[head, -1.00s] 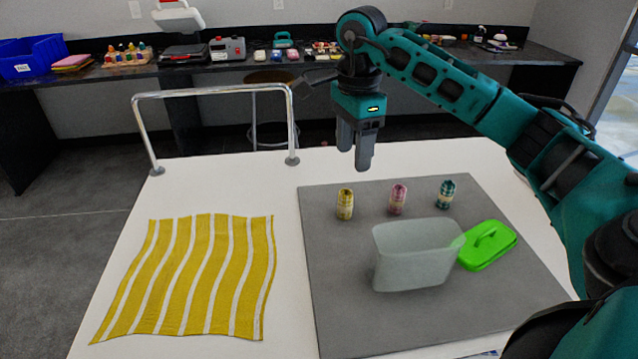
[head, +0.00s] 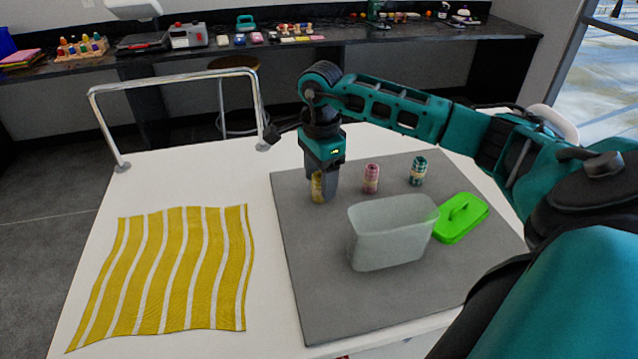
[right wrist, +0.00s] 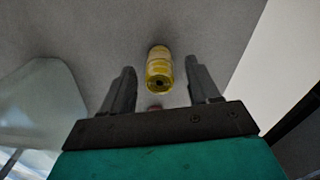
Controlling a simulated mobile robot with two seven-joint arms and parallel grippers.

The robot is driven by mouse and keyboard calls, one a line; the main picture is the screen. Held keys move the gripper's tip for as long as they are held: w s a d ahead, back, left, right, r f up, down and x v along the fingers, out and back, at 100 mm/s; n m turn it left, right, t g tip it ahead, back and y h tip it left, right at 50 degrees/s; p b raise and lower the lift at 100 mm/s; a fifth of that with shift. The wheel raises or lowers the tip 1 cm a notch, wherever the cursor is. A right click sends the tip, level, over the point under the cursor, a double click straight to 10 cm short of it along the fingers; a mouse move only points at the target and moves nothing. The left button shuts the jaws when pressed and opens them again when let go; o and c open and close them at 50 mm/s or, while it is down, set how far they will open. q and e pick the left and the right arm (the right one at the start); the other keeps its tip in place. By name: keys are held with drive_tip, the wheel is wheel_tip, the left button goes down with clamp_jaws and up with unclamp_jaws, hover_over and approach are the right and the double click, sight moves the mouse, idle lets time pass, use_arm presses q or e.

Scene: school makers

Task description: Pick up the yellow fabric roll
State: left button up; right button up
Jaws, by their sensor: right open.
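The yellow fabric roll (head: 318,188) stands upright on the grey mat (head: 300,290), partly hidden by my right gripper in the head view. My right gripper (head: 324,190) points down at the roll. In the right wrist view the yellow roll (right wrist: 159,70) shows between and just beyond the two open fingers (right wrist: 160,85). The fingers do not visibly grip it. My left gripper is not in view.
A pink roll (head: 371,179) and a teal roll (head: 417,170) stand to the right. A clear bin (head: 390,235) and green lid (head: 462,217) are in front of them. A yellow striped cloth (head: 170,270) lies left. A metal rail (head: 180,78) stands behind.

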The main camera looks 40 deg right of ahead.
drive_tip(key=shift+f, duration=0.65)
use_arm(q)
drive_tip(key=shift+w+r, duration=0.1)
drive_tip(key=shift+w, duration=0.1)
use_arm(e)
drive_tip(key=shift+c, duration=1.4)
drive_tip(key=c, duration=0.8)
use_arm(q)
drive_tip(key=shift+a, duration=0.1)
use_arm(e)
drive_tip(key=shift+c, duration=0.2)
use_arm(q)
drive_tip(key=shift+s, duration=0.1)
use_arm(e)
drive_tip(key=shift+r, duration=0.1)
